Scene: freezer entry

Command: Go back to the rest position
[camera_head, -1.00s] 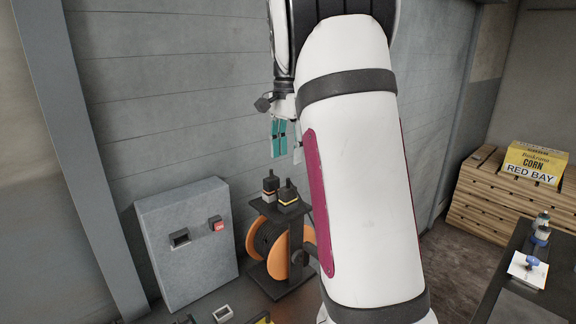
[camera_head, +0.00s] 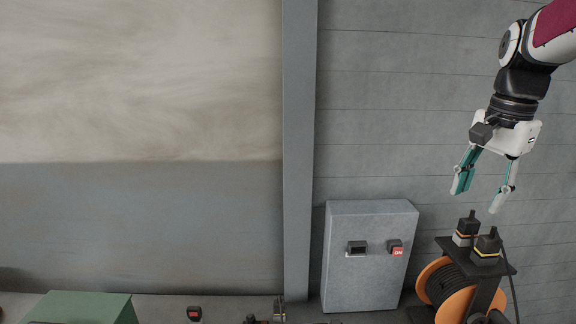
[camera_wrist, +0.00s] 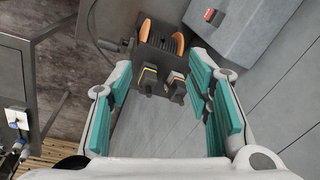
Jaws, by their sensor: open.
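My gripper (camera_head: 478,194) hangs from the arm at the upper right of the head view, pointing down. Its two teal-padded fingers are spread apart with nothing between them. It is above an orange-and-black cable reel (camera_head: 448,288) whose stand carries two small black plugs, one with an orange band (camera_head: 466,230) and one with a yellow band (camera_head: 487,248). In the wrist view the open fingers (camera_wrist: 165,105) frame the reel (camera_wrist: 160,42) and the plugs, which lie beyond the fingertips, apart from them.
A grey box (camera_head: 368,270) with a socket and a red ON switch (camera_head: 397,250) stands against the wall, left of the reel. A grey post (camera_head: 299,150) rises beside it. A green object (camera_head: 82,308) is at the lower left. The wrist view shows a dark table (camera_wrist: 38,75) at left.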

